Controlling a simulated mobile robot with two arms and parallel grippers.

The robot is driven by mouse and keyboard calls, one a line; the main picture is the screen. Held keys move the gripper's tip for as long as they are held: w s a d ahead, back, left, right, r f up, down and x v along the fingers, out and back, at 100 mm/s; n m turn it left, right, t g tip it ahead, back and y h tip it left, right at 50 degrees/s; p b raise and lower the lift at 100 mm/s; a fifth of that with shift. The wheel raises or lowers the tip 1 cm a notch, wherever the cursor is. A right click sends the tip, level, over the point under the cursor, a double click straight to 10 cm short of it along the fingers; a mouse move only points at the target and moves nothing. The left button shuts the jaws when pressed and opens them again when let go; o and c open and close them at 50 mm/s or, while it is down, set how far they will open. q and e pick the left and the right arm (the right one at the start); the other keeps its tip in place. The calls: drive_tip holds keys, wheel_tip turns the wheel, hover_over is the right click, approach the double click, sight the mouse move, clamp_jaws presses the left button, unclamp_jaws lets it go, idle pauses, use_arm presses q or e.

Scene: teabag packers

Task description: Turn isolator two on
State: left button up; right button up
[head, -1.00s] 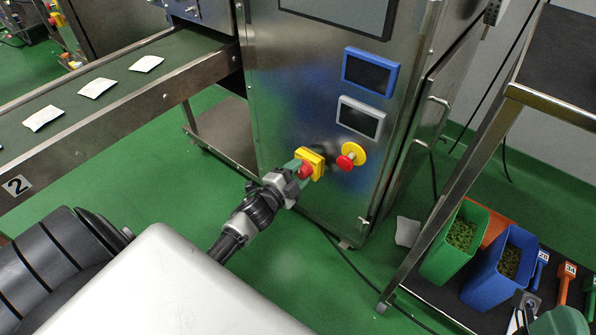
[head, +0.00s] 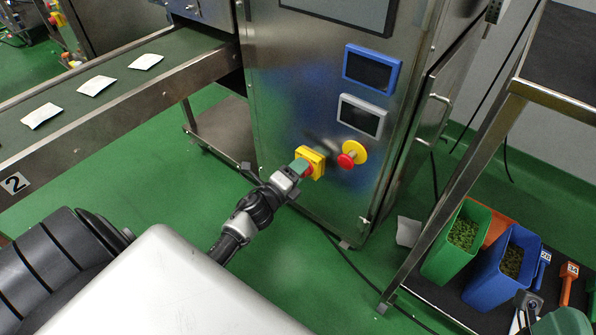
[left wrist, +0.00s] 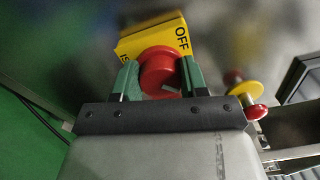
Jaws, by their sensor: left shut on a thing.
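The isolator is a yellow plate (head: 316,157) with a red knob (head: 309,170), low on the front of the steel cabinet. My left gripper (head: 300,168) is shut on the red knob. In the left wrist view the knob (left wrist: 158,70) sits between the two green fingers (left wrist: 158,80). The yellow plate (left wrist: 150,42) shows the word OFF at its right; its left lettering is partly hidden. Part of what appears to be my right gripper (head: 563,321) shows at the bottom right corner; its jaws are not clear.
A red button on a round yellow base (head: 352,154) is just right of the isolator. Two small screens (head: 371,68) are above. A conveyor (head: 110,105) marked 2 carries teabag packets at the left. A shelf with green and blue bins (head: 500,270) stands at the right.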

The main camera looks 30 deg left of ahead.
use_arm(q)
drive_tip(key=shift+m, duration=0.3)
drive_tip(key=o, duration=0.9)
drive_tip(key=shift+o, duration=0.2)
drive_tip(key=s+p, duration=0.2)
drive_tip(key=s, duration=0.9)
drive_tip(key=shift+a, duration=0.4)
drive_tip(key=shift+w, duration=0.1)
